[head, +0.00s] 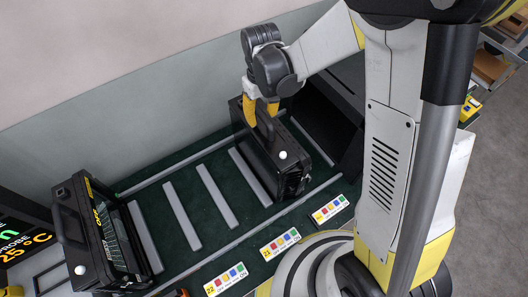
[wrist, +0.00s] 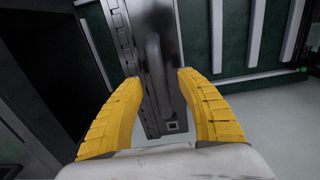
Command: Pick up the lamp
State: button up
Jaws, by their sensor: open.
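A black lamp housing (head: 272,152) with a handle on top stands on the green slatted rack in the head view. My gripper (head: 262,112) is above it, with its yellow fingers pointing down at the handle. In the wrist view the same lamp (wrist: 157,115) lies between the fingers, its long handle running along its top. The yellow fingers of my gripper (wrist: 154,74) are apart, one on each side of the lamp. I cannot tell whether they touch it. A second black lamp (head: 85,232) with yellow lettering stands at the left of the rack.
The green rack (head: 181,190) has several pale slats, with free room between the two lamps. Tags with coloured squares (head: 280,243) line its front edge. A grey wall (head: 130,130) rises behind. A display with coloured text (head: 22,243) is at far left.

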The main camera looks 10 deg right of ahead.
grip_shut()
jog(key=shift+r, duration=0.1)
